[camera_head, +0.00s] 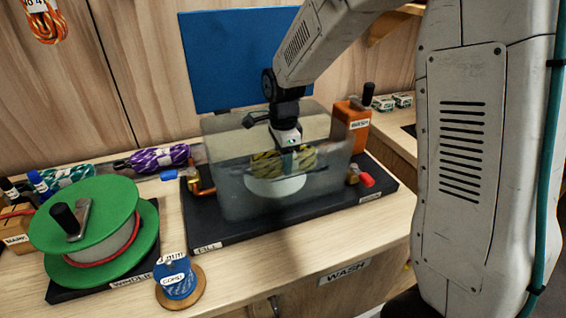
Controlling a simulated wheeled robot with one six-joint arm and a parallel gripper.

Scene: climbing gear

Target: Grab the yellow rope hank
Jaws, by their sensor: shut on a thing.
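The yellow rope hank (266,164), yellow with dark marks, is inside the clear-walled wash tank (236,190), seen through its cloudy front wall. It sits above a pale round disc (275,188) in the tank. My gripper (287,160) reaches down into the tank from above and is shut on the hank. The fingertips are blurred by the tank wall, so their exact hold on the hank is hard to make out.
A green winder (95,212) and a blue cord spool (176,278) stand at the left front. Purple (160,157) and green rope hanks (62,178) lie behind the winder. An orange box (350,125) stands behind the tank's right side. The tank walls surround my gripper.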

